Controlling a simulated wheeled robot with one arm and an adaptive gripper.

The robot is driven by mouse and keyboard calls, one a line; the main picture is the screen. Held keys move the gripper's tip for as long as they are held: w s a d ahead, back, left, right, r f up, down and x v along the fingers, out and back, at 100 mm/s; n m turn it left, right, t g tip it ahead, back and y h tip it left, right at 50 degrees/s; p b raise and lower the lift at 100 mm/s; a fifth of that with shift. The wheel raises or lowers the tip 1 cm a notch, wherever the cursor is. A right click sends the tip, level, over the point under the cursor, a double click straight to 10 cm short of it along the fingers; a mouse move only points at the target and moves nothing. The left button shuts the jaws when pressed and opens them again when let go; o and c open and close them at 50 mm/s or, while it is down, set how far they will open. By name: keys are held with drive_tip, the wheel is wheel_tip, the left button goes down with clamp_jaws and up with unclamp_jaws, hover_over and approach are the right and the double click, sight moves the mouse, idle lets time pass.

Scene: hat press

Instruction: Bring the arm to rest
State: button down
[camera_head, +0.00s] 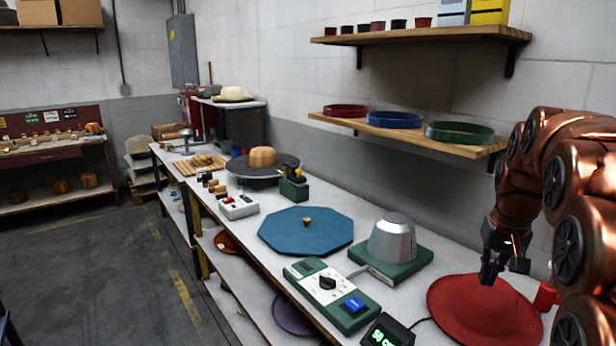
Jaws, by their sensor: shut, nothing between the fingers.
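My gripper (487,275) is at the right, at the end of my copper-coloured arm. It points down over the back part of a red felt hat (475,312) that lies on the bench. The gripper is shut with nothing in its fingers. Whether the fingertips touch the hat or hover just above it I cannot tell. The upper arm runs along the right edge of the picture and hides part of the bench there.
The long bench also bears a silver hat form (392,238) on a green base, a green control box (331,292), a blue octagonal board (305,232) and a small display (386,332). A red cylinder (545,297) stands by my arm. Wall shelves (415,138) overhang the bench's back.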

drive_tip(key=s+a+f+n+g, duration=0.1)
drive_tip(key=s+a+f, duration=0.3)
drive_tip(key=s, duration=0.6)
drive_tip(key=s+a+f+n+g, duration=0.1)
drive_tip(key=s+a+f, duration=0.3)
drive_tip(key=s+a, duration=0.4)
drive_tip(key=s+a+f+n+g, duration=0.1)
drive_tip(key=s+a+f, duration=0.3)
drive_tip(key=s, duration=0.8)
drive_tip(key=shift+a+f+g, duration=0.3)
drive_tip(key=shift+a+f, duration=0.05)
drive_tip(key=shift+a, duration=0.75)
